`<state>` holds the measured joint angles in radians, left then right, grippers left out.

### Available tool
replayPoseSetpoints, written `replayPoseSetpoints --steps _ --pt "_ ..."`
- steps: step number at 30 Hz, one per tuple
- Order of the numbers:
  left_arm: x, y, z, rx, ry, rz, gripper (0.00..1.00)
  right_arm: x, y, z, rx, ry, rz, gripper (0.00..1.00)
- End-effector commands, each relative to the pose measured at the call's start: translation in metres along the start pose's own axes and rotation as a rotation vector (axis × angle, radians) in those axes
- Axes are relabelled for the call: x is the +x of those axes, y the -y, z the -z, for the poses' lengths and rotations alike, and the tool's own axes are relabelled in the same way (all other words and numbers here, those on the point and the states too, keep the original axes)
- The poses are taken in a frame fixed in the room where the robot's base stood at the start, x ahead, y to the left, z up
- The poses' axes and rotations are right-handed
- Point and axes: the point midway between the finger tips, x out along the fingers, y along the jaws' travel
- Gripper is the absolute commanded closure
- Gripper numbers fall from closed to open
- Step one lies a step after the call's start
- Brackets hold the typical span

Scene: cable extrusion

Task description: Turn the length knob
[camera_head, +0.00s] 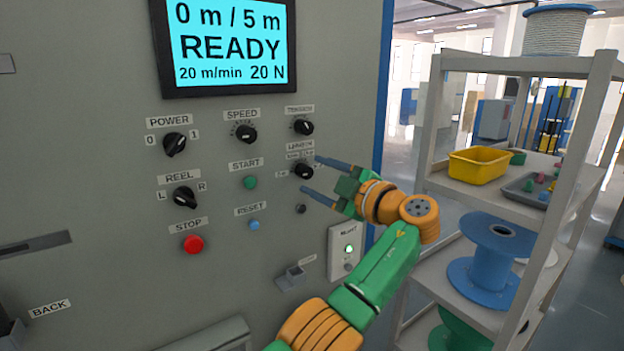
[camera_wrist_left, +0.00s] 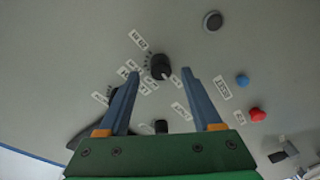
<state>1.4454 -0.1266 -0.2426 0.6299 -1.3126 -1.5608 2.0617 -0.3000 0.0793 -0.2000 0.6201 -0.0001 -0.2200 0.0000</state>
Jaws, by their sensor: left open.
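The black length knob (camera_head: 303,171) sits on the grey panel under the LENGTH label, with scale marks around it. My left gripper (camera_head: 311,175) is open in front of it, one finger above and one below on the right side of the knob. In the left wrist view, the knob (camera_wrist_left: 160,67) shows between the tips of the open gripper (camera_wrist_left: 161,71), with a gap on each side. Its white pointer mark aims down and right there. I cannot tell how deep the tips reach around it. My right gripper is not in view.
The screen (camera_head: 229,46) reads 0 m / 5 m, READY. The tension knob (camera_head: 304,127) is just above, the speed knob (camera_head: 246,133) and green start button (camera_head: 250,182) to the left. A small dark round part (camera_head: 301,209) is below. A shelf (camera_head: 440,185) stands right.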

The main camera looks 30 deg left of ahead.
Motion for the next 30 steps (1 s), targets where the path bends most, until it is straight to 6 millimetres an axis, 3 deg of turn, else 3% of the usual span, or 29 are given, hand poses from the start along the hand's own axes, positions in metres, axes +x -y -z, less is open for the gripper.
replayPoseSetpoints --steps 1,3,8,20,23,26,29,30 --pt "-0.012 0.004 -0.004 -0.004 0.003 -0.003 0.34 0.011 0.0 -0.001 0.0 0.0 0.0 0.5" --pt "-0.027 0.004 -0.004 -0.003 0.003 -0.003 0.34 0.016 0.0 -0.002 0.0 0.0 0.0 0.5" --pt "-0.048 0.002 -0.002 -0.001 0.002 0.0 0.34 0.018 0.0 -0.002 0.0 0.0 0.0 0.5" --pt "-0.049 0.001 -0.001 -0.001 0.0 0.001 0.34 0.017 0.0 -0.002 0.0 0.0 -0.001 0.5" --pt "-0.047 0.012 -0.012 0.038 0.028 0.018 0.34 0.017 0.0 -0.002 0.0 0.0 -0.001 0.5" --pt "-0.041 0.063 -0.057 0.217 0.159 0.087 0.34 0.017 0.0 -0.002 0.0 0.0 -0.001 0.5" --pt "-0.042 0.152 -0.114 0.5 0.389 0.16 0.34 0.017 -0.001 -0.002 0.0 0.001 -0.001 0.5" --pt "-0.046 0.192 -0.131 0.618 0.492 0.175 0.34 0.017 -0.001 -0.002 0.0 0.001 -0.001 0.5"
